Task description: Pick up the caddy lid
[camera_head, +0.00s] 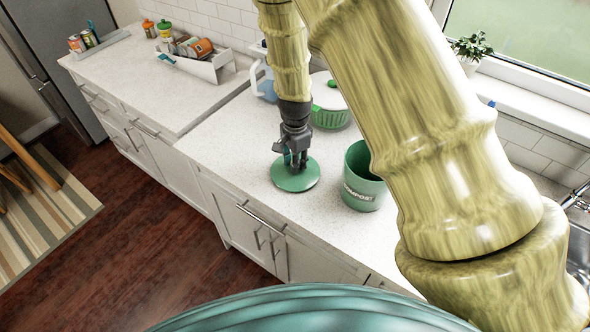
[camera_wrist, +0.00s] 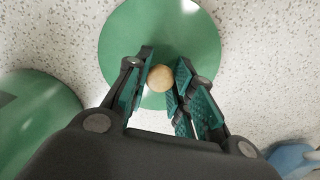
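The caddy lid is a flat green disc (camera_wrist: 207,40) with a round wooden knob (camera_wrist: 160,78) at its middle. It lies on the pale counter in the head view (camera_head: 310,180), left of the green caddy marked COMPOST (camera_head: 362,190). My gripper (camera_head: 292,160) points down over the lid. In the wrist view its two teal-padded fingers (camera_wrist: 162,70) stand on either side of the knob, close to it. I cannot tell whether the pads press on the knob. In the head view the gripper hides the knob.
A white and green lidded bowl (camera_head: 331,98) and a blue and white jug (camera_head: 264,82) stand behind the gripper. Free counter (camera_head: 235,140) lies left of the lid; the counter's front edge is near.

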